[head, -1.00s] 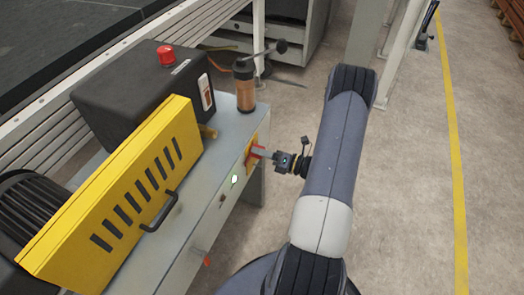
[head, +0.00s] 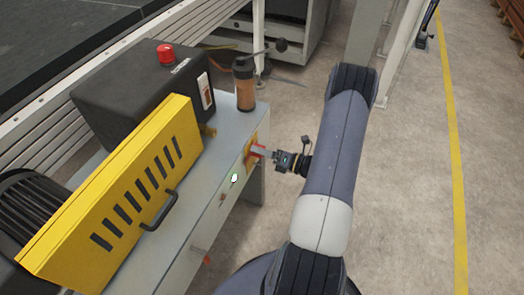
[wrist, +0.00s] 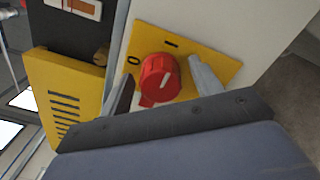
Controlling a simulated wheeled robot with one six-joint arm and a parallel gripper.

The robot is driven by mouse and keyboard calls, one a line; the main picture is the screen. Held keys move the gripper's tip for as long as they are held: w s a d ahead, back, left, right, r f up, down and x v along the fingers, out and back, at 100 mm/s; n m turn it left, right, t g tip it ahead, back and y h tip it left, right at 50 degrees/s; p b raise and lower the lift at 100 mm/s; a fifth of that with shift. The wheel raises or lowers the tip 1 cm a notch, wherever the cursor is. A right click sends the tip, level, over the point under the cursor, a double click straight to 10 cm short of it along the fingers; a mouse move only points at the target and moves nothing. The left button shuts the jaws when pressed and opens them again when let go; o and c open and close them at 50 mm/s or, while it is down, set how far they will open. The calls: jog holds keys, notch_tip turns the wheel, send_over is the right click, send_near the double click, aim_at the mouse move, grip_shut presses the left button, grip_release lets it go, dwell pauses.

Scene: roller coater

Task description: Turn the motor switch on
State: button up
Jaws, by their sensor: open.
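The motor switch is a round red knob (wrist: 160,78) with a white pointer mark, on a yellow plate (wrist: 215,67) marked "0" and "I". In the wrist view the knob stands between the two fingers of my gripper (wrist: 161,69), which is open. One finger is to the left of the knob and one to the right; I cannot tell whether either touches it. In the head view, my gripper (head: 267,153) is at the yellow plate (head: 251,150) on the end of the grey cabinet, and the knob is mostly hidden.
A yellow slotted guard (head: 125,190), a black box with a red button (head: 166,54) and a brown cylinder (head: 246,88) stand on top. Open floor (head: 410,190) lies to the right.

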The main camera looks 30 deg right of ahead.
jog(key=v, duration=1)
jog(key=shift+s+d, duration=0.2)
jog(key=shift+s, duration=0.1)
jog(key=x, duration=1.1)
